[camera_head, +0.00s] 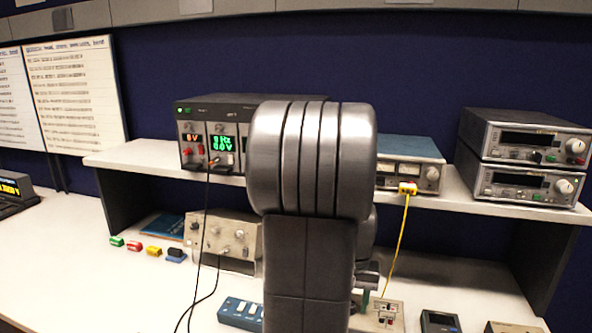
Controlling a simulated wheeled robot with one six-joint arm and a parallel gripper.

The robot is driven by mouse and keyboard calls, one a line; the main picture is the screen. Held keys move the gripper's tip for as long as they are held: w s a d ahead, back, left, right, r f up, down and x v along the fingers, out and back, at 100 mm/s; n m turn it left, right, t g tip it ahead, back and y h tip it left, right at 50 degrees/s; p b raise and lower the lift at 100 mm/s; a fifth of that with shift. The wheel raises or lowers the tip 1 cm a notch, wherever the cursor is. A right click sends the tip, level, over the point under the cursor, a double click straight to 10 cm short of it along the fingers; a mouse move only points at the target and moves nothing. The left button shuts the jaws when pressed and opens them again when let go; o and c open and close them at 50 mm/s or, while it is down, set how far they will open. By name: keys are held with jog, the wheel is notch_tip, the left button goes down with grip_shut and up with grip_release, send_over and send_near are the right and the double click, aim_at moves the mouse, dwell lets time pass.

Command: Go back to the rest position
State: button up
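My own arm fills the middle of the head view, with a large grey metal joint at the top and a dark link below it. My gripper is not visible; the arm hides what lies behind it. I cannot tell from this view whether it holds anything.
The white bench (80,270) carries a raised shelf (135,158). On the shelf are a power supply (222,137), a blue-topped meter (425,176) with a yellow cable (400,240), and two stacked instruments (520,165). Colored blocks (152,251) and a blue box (240,313) lie below.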

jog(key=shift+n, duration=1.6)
